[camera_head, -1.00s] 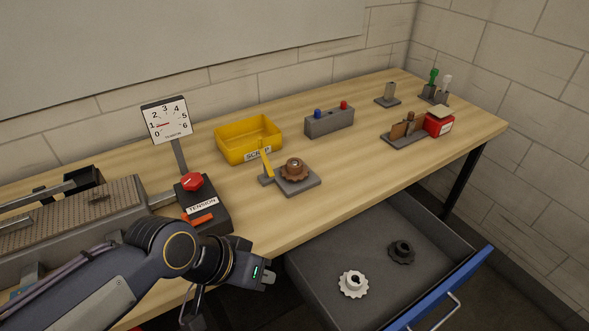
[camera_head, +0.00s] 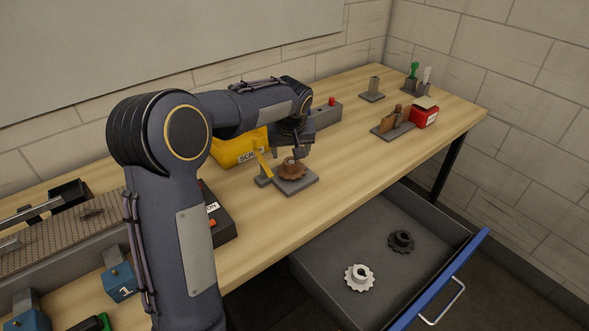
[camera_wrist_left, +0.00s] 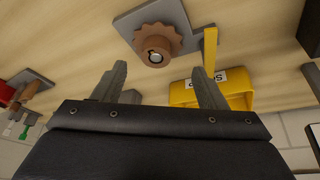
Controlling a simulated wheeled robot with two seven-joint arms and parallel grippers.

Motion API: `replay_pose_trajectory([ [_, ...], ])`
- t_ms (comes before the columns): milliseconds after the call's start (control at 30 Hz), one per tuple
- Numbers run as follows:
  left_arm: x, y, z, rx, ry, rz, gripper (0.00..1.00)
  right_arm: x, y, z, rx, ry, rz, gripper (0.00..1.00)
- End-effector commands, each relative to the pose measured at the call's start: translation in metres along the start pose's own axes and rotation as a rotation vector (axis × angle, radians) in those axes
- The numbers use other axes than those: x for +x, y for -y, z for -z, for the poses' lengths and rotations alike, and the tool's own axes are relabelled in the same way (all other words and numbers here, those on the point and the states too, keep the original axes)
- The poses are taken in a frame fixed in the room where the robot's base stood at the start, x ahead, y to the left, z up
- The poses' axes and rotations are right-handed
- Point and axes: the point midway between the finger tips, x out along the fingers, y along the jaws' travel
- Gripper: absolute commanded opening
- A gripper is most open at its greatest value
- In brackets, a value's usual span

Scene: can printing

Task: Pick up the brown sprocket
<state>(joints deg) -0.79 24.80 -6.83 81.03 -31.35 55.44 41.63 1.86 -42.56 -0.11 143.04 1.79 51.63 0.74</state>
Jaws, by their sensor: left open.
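The brown sprocket (camera_head: 292,170) sits on a small grey plate (camera_head: 303,185) with a yellow lever (camera_head: 263,164) beside it, on the wooden table. It also shows at the top middle of the left wrist view (camera_wrist_left: 154,46), with a metal post end in its centre. My left gripper (camera_head: 299,153) is just above and behind the sprocket, pointing down. In the left wrist view its two fingers (camera_wrist_left: 160,84) are spread, with nothing between them, and the sprocket lies beyond the fingertips. My right gripper is not in view.
The yellow scrap bin (camera_head: 230,152) is close behind the left gripper, partly hidden by my arm. A grey block with a red knob (camera_head: 326,115) is behind it. An open drawer (camera_head: 340,235) at the front holds a white sprocket (camera_head: 360,278) and a black sprocket (camera_head: 401,241).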

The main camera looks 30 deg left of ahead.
Motion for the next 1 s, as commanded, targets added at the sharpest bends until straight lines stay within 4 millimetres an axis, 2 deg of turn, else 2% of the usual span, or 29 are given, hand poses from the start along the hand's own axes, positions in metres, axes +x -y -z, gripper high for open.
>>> replay_pose_trajectory([
  [33, 0.009, -0.005, 0.006, -0.006, -0.008, 0.017, 0.66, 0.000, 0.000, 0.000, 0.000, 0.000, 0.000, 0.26],
  [167, 0.022, -0.009, 0.014, -0.018, -0.019, 0.037, 0.66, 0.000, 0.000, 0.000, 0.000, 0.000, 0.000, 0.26],
  [467, 0.054, -0.006, 0.015, -0.020, -0.017, 0.039, 0.66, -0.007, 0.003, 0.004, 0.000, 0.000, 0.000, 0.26],
  [700, 0.088, -0.003, 0.015, -0.019, -0.017, 0.037, 0.66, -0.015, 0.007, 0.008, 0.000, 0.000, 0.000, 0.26],
  [800, 0.095, -0.003, 0.015, -0.019, -0.019, 0.036, 0.66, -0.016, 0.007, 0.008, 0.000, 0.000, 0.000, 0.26],
  [1000, 0.096, -0.003, 0.015, -0.019, -0.020, 0.035, 0.66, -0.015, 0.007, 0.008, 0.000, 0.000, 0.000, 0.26],
])
